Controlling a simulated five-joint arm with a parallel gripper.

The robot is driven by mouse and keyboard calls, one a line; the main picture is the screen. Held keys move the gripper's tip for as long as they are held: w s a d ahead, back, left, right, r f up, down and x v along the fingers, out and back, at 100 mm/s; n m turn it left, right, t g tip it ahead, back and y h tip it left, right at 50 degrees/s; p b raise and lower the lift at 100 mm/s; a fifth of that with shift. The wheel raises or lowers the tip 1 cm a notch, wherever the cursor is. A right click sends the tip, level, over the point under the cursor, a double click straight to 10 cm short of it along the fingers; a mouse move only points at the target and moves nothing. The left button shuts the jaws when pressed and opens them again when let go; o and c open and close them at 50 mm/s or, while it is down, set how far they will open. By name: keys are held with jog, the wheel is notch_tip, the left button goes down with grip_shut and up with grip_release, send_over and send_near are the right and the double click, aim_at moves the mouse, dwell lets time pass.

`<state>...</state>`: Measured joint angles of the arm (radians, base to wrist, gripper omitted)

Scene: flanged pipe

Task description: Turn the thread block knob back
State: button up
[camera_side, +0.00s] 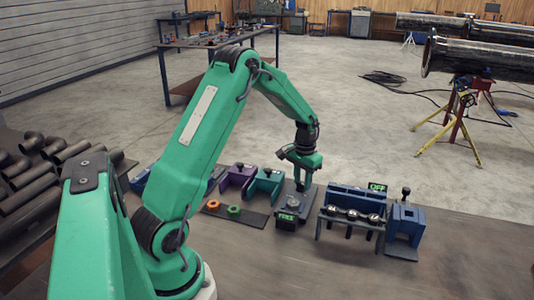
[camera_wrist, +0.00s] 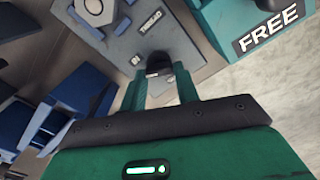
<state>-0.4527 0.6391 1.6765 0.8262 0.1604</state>
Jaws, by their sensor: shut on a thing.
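A small black knob (camera_wrist: 159,64) stands on the plate. My gripper (camera_wrist: 161,80) reaches down over it, with its two green fingers on either side of the knob and shut on it. In the side view my gripper (camera_side: 303,183) hides most of the knob.
Teal (camera_side: 265,186) and purple (camera_side: 237,178) blocks stand on the left. Orange (camera_side: 213,204) and green (camera_side: 233,211) rings lie nearby. The front table area is clear.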

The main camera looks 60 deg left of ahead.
jog(key=n, duration=0.5)
jog(key=shift+a+r, duration=0.1)
jog(key=shift+n, duration=0.3)
jog(key=o, duration=1)
notch_tip(320, 180, up, 6)
jog(key=shift+r, duration=0.9)
jog(key=shift+r, duration=0.1)
